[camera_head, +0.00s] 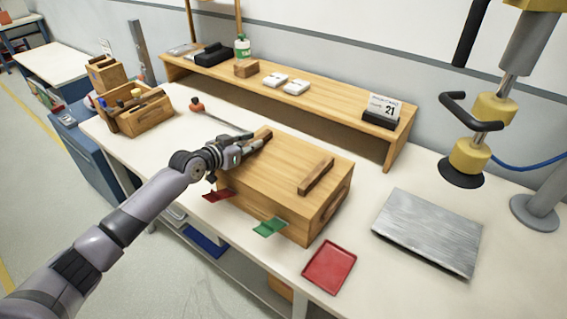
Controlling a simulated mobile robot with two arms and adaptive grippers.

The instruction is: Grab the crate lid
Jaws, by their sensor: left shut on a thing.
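The wooden crate (285,215) stands on the white workbench, with its flat wooden lid (275,172) on top. The lid carries two raised wooden bars, one at its left end (263,135) and one at its right end (316,177). My left gripper (250,147) reaches in from the left and is shut on the lid at its left bar. The gripper's fingers partly hide that bar. The lid looks level on the crate; I cannot tell whether there is a gap beneath it. My right gripper is out of view.
A red tray (329,267), a green holder (269,227) and a red holder (219,195) lie at the front. A grey metal plate (430,232) lies right, below a hanging suction lifter (470,155). A wooden shelf (330,125) runs behind; a tool box (142,112) stands left.

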